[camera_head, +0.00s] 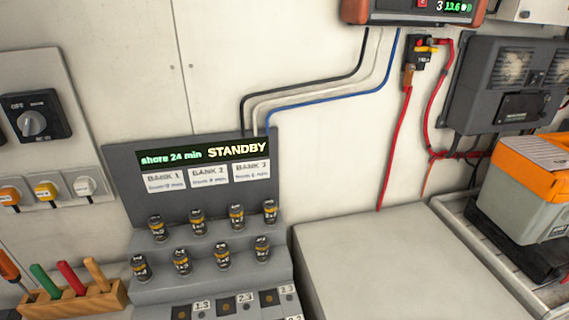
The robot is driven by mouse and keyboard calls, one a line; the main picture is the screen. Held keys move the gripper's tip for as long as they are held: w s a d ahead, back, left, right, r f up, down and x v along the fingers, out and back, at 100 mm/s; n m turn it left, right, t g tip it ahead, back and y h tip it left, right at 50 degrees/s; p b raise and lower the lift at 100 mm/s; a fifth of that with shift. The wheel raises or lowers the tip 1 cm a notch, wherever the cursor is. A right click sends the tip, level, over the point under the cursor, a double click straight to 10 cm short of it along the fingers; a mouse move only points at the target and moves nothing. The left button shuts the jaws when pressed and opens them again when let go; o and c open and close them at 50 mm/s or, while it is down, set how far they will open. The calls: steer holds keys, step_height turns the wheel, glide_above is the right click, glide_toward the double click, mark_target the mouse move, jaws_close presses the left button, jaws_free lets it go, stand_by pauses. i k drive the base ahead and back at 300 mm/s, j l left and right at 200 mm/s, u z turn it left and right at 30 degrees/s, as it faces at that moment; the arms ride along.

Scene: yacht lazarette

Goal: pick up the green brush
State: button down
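A green handle (45,281) leans in a wooden block (100,303) at the lower left of the head view. It may be the green brush, but no bristles show, as its lower end is hidden in the block. A red handle (72,279) and a tan wooden handle (98,276) lean beside it to the right in the same block. My gripper is not in view.
Right of the block stands a grey stepped stand (205,256) with several small dark cylinders and a STANDBY display (204,151). An orange-handled tool (8,267) is at the left edge. A flat light-grey top (375,255) is bare. An orange-and-grey battery-like box (530,190) sits right.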

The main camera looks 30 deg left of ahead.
mark_target(37, 269)
steer(key=u, duration=2.95)
steer(key=i+j+z, duration=0.3)
steer(key=i+j, duration=0.05)
steer(key=j, duration=0.1)
